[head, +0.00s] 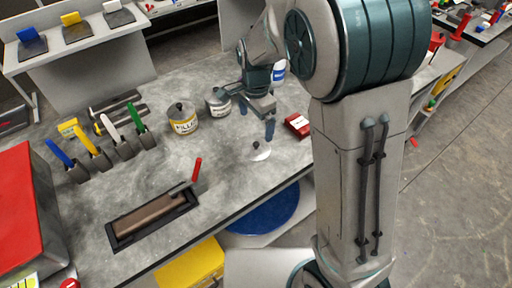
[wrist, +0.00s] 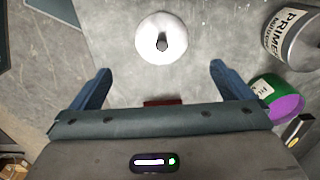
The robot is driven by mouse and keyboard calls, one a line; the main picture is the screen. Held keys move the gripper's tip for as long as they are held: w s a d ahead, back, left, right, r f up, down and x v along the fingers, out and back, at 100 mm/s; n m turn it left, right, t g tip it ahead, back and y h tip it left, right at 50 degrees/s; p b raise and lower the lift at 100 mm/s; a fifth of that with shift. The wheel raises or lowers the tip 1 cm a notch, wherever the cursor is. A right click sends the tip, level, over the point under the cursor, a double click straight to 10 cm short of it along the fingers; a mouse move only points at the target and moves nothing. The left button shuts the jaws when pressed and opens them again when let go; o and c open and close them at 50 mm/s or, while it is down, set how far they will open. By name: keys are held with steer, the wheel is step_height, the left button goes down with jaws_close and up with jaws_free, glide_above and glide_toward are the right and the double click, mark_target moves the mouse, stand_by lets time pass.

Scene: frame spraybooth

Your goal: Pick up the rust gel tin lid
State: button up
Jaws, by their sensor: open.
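A round pale lid with a dark knob, which I take for the rust gel tin lid (head: 262,153), lies flat on the grey bench. In the wrist view the lid (wrist: 143,45) is at top centre, beyond the fingertips and roughly centred between them. My gripper (head: 257,122) is open and empty above the bench, just behind the lid in the head view. In the wrist view my gripper (wrist: 160,68) shows two blue fingers spread wide, not touching the lid. A green tin with a purple top or inside (wrist: 287,104) stands at right; whether it is the rust gel tin is unclear.
The primer tin (wrist: 279,42) stands right of the lid in the wrist view. A filler tin (head: 183,124) and a red box (head: 298,125) are nearby. A tray with a red-handled tool (head: 150,217) lies at front. Bare bench (head: 225,160) surrounds the lid.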

mark_target(256, 143)
steer(key=f+p, duration=0.1)
steer(key=f, duration=1)
steer(key=shift+w+p, duration=0.2)
steer(key=shift+p, duration=0.2)
steer(key=c, duration=0.8)
